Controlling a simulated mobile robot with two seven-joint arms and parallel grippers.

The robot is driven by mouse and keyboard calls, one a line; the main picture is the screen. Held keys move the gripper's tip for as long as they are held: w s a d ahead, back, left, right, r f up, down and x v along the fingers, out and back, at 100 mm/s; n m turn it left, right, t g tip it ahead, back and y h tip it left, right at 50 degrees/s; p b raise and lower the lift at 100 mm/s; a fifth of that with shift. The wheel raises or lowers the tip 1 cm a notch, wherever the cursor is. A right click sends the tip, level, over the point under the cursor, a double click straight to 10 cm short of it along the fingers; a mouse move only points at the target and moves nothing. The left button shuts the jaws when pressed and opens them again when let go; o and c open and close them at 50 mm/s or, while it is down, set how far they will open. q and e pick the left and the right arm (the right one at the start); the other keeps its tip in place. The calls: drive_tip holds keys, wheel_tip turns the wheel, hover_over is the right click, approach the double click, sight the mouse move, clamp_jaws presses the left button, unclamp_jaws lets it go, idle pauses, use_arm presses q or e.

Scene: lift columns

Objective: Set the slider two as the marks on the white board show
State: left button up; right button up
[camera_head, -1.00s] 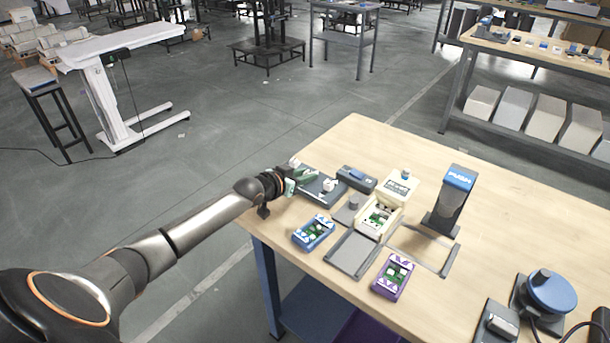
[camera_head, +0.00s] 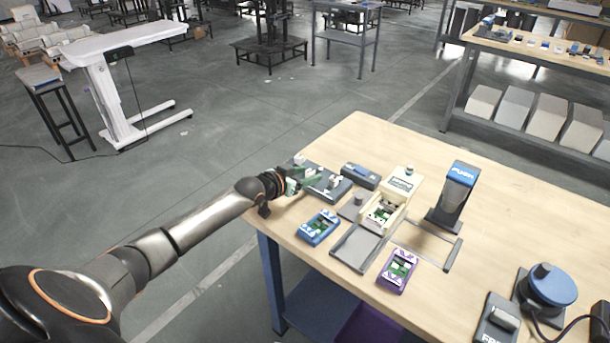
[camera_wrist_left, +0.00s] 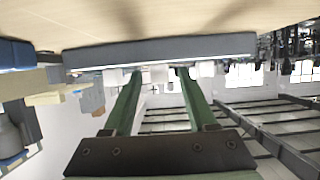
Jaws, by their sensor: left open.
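A dark grey box (camera_head: 334,193) with small white knobs sits at the table's far left corner; I take it for the slider unit. One white knob (camera_head: 334,181) stands near its right part. My left gripper (camera_head: 307,178), with green fingers, is open at the box's left part. In the left wrist view, the box (camera_wrist_left: 165,50) is a dark bar with pale knobs (camera_wrist_left: 158,74) around and between the fingertips (camera_wrist_left: 160,72). I cannot tell whether the fingers touch a knob. No white board with marks can be made out clearly. My right gripper is not in view.
A dark PUSH stand (camera_head: 453,198) is farther right.

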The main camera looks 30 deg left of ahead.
use_arm(q)
drive_tip(key=p+v, duration=0.1)
drive_tip(key=v, duration=1.1)
drive_tip(key=shift+s, duration=0.25)
idle(0.4)
